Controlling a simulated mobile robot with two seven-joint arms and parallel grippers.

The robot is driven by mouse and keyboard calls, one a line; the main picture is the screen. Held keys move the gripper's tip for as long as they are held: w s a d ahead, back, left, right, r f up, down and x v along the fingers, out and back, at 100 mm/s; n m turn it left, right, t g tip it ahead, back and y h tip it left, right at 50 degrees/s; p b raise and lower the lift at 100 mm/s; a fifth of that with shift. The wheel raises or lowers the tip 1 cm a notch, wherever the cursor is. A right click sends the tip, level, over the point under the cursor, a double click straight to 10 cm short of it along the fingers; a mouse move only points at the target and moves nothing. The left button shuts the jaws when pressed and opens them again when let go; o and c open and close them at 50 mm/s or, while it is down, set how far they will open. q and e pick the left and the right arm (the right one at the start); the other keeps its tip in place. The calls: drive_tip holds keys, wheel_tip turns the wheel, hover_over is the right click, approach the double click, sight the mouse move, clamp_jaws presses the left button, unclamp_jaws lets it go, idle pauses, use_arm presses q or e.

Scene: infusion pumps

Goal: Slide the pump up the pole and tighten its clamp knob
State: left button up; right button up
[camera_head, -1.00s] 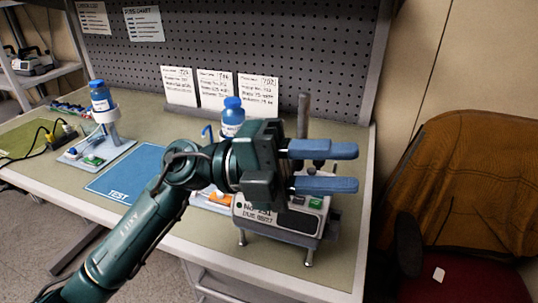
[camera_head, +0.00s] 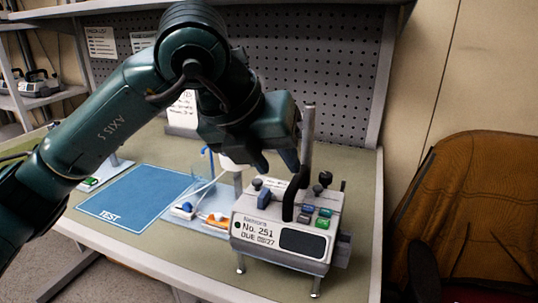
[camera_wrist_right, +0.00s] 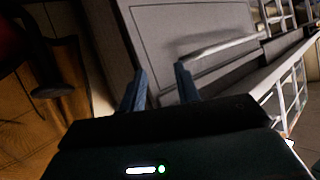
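The pump (camera_head: 262,232), a grey-white box labelled No. 251, stands low at the bench's front right with a black handle (camera_head: 289,200) on top. The grey pole (camera_head: 308,135) rises upright behind it. A black knob (camera_head: 325,178) shows at the pump's top right; I cannot tell whether it is the clamp knob. My left gripper (camera_head: 276,170) points down above the pump, left of the pole, fingers apart and empty, close to the handle's upper end; contact is unclear. My right gripper (camera_wrist_right: 161,88) shows in the right wrist view, open and empty, away from the pump.
A blue TEST mat (camera_head: 135,198) lies left of the pump. A small stand with coloured parts (camera_head: 212,218) sits between them. A grey pegboard (camera_head: 300,60) closes the back. A chair with a brown cover (camera_head: 470,200) stands right of the bench.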

sight(291, 184)
use_arm(q)
drive_tip(key=b+x, duration=0.2)
drive_tip(key=x, duration=0.3)
drive_tip(key=shift+w+d+f+b, duration=0.1)
drive_tip(key=shift+f+b, duration=0.25)
drive_tip(key=shift+b+x, duration=0.6)
drive_tip(key=shift+x, duration=0.3)
drive_tip(key=shift+w, duration=0.1)
clamp_jaws()
idle(0.6)
